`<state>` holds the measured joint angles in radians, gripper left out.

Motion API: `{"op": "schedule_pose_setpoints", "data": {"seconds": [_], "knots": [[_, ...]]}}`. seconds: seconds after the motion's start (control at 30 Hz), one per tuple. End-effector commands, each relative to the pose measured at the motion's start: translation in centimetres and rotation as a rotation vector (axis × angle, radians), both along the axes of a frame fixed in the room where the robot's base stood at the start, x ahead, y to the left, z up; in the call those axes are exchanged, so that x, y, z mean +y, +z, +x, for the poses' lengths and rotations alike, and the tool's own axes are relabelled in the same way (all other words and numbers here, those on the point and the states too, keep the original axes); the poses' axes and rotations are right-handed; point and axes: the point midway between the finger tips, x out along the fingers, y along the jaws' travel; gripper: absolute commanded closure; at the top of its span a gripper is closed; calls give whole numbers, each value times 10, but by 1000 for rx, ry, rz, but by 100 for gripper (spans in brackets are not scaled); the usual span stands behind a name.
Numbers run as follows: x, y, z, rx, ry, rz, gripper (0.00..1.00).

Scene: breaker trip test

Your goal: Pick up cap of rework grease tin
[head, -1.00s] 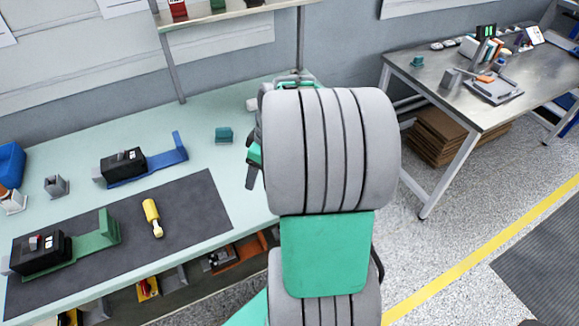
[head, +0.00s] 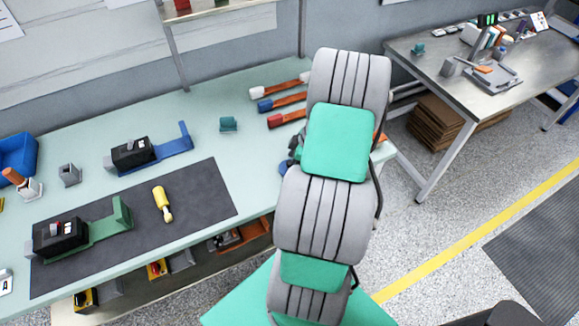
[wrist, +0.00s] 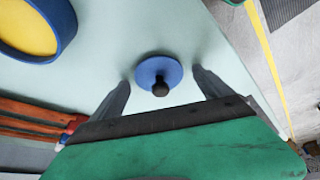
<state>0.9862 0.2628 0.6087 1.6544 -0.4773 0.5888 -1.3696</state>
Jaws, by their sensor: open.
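The cap (wrist: 170,72), a blue disc with a black knob, lies on the pale green bench in the wrist view. My gripper (wrist: 162,82) is open, with its two dark fingers apart, one on each side of the cap in the picture. The fingers do not visibly touch it. An open round tin (wrist: 62,28) with a blue wall and yellow contents stands at the upper left of the wrist view, cut off by the frame. In the head view my arm hides most of the gripper and the cap; a small blue edge shows beside it.
Several orange bars with coloured ends (head: 285,102) lie on the bench behind my arm. The bench's edge is near the gripper.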

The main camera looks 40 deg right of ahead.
Motion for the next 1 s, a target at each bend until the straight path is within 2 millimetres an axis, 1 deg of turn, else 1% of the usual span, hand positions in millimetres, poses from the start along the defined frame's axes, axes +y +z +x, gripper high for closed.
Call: {"op": "schedule_pose_setpoints", "data": {"seconds": [0.03, 0.07, 0.8, 1.0], "knots": [[0, 0, 0, 0, 0, 0, 12], [0, 0, 0, 0, 0, 0, 15], [0, 0, 0, 1, -1, 1, 75], [0, 0, 0, 0, -1, 0, 75]]}}
